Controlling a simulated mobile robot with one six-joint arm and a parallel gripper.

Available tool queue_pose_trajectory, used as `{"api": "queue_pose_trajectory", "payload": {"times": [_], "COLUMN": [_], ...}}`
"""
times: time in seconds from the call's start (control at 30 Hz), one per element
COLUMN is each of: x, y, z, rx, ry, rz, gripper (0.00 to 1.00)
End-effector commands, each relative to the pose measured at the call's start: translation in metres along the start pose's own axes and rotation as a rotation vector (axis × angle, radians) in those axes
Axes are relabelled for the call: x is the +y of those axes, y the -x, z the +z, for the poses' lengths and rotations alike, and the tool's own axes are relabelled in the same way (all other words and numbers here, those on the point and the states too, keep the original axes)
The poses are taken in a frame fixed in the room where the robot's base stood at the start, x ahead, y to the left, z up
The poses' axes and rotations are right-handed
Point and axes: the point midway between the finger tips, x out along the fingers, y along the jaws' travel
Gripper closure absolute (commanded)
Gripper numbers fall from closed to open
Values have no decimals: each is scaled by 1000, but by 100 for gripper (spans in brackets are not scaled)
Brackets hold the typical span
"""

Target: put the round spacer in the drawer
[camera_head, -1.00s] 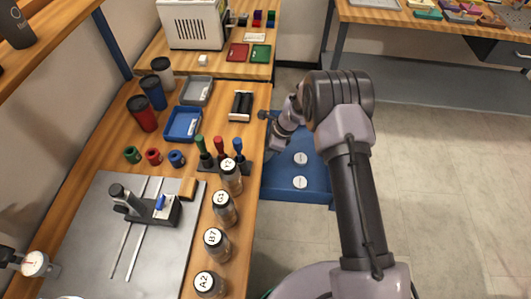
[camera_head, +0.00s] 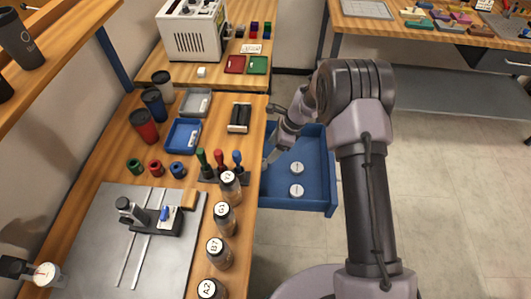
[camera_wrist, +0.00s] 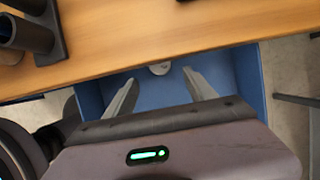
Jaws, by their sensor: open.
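The blue drawer (camera_head: 326,172) stands pulled out from the right edge of the bench. Two round pieces with white tops lie in it, the far one (camera_head: 297,168) and the near one (camera_head: 296,191); I cannot tell whether either is the round spacer. My gripper (camera_head: 268,163) is at the drawer's bench side, pointing down. In the wrist view my gripper (camera_wrist: 160,76) is open and empty, its fingers over the drawer (camera_wrist: 265,90). One white round piece (camera_wrist: 160,68) shows beyond and between the fingertips, partly under the bench edge.
Green (camera_head: 134,166), red (camera_head: 155,168) and blue (camera_head: 177,169) ring-shaped pieces stand on the bench. Several labelled bottles (camera_head: 221,217) line its right edge, near a rack of coloured-handled tools (camera_head: 219,162). A blue tray (camera_head: 183,134) lies behind. Bare floor (camera_head: 440,190) is at right.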

Motion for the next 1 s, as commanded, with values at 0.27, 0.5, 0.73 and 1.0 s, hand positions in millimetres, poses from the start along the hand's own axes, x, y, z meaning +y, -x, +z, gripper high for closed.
{"api": "queue_pose_trajectory", "payload": {"times": [0.27, 0.5, 0.73, 1.0], "x": [0, 11, 132, 286], "y": [31, 129, 317, 368], "z": [0, 25, 54, 32], "rx": [0, 25, 180, 433], "ry": [-1, 200, 741, 1222], "rz": [1, -75, -232, -315], "gripper": [36, 36, 36, 36]}}
